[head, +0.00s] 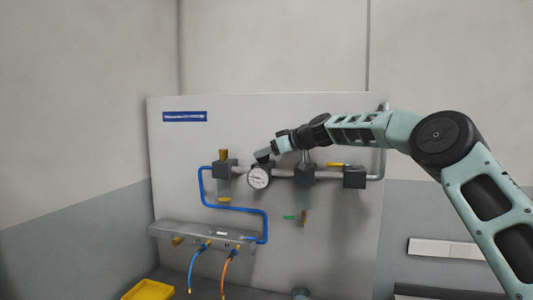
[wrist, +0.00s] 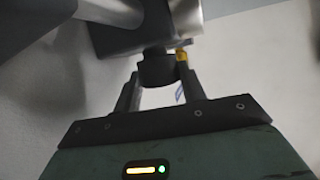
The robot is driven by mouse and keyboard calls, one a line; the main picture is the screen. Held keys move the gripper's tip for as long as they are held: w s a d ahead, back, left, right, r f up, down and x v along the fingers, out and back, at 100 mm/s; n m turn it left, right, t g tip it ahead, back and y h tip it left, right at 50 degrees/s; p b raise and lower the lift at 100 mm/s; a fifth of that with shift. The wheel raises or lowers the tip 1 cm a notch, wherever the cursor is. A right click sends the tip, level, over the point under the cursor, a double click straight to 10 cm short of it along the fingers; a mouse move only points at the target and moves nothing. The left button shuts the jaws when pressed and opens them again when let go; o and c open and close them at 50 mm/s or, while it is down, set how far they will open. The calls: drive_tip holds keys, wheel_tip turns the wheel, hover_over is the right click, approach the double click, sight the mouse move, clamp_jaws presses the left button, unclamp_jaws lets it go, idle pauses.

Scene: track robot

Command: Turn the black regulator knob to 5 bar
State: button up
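The black regulator knob (wrist: 157,69) shows in the wrist view as a short dark cylinder on the grey regulator body (wrist: 140,28). My gripper (wrist: 157,82) has one finger on each side of the knob, with the tips at its sides. I cannot tell whether both fingers press on it. In the head view my gripper (head: 267,153) is at the pipe just above the round white pressure gauge (head: 259,177), and the knob is hidden there. The gauge's needle and scale are too small to read.
The grey panel (head: 330,240) carries a pipe with valve blocks, including a yellow-handled valve (head: 337,165) right of the gauge. A blue pipe (head: 235,206) runs at left above a shelf (head: 185,231) with hanging hoses. A yellow bin (head: 150,290) is at lower left.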

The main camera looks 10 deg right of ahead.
drive_tip(key=shift+f+b, duration=0.1)
drive_tip(key=shift+b, duration=0.4)
